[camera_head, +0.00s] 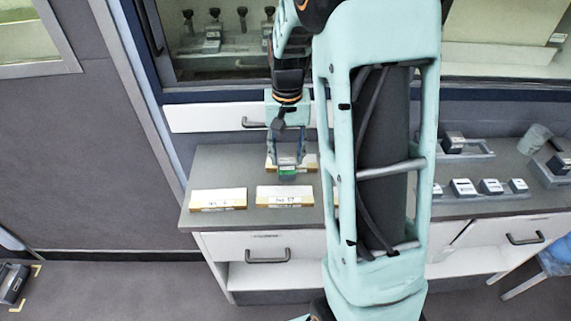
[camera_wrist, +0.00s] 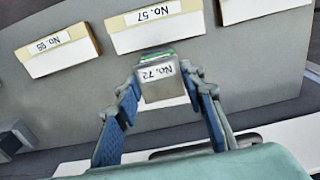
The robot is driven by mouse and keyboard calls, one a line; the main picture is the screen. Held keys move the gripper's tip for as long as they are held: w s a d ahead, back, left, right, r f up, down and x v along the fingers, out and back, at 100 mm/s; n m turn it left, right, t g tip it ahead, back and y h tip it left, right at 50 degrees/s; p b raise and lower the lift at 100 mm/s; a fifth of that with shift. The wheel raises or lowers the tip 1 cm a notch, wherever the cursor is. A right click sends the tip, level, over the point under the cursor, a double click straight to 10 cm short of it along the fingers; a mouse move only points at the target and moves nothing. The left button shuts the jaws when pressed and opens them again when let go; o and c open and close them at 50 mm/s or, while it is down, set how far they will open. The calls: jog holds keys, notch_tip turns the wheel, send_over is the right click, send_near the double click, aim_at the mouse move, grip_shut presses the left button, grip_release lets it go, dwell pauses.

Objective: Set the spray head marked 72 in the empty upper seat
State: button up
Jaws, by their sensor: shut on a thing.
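The spray head marked No. 72 (camera_wrist: 158,80) is a small grey block with a white label and a green part on its far side. My gripper (camera_wrist: 160,88) is shut on it, one finger at each side. In the head view my gripper (camera_head: 287,155) hangs over the grey counter, and the green part of the spray head (camera_head: 288,172) shows below the fingers. Behind the glass of the cabinet, several dark knob-like fittings (camera_head: 242,14) stand in a row, one above a grey block (camera_head: 212,40). I cannot tell which upper seat is empty.
White-topped, wood-edged blocks lie on the counter (camera_head: 240,170): No. 57 (camera_head: 285,196), another to its left (camera_head: 218,199), and one partly behind my gripper. Small grey devices (camera_head: 490,187) and a cup (camera_head: 535,139) stand right. My arm hides the middle.

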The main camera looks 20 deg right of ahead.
aim_at(286, 156)
jog(key=shift+w+a+f+b, duration=0.1)
jog(key=shift+w+f+b, duration=0.1)
jog(key=shift+f+b, duration=1.2)
jog(key=shift+f+p, duration=0.3)
jog(key=shift+f, duration=0.1)
jog(key=shift+f, duration=0.15)
jog(key=o, duration=1.3)
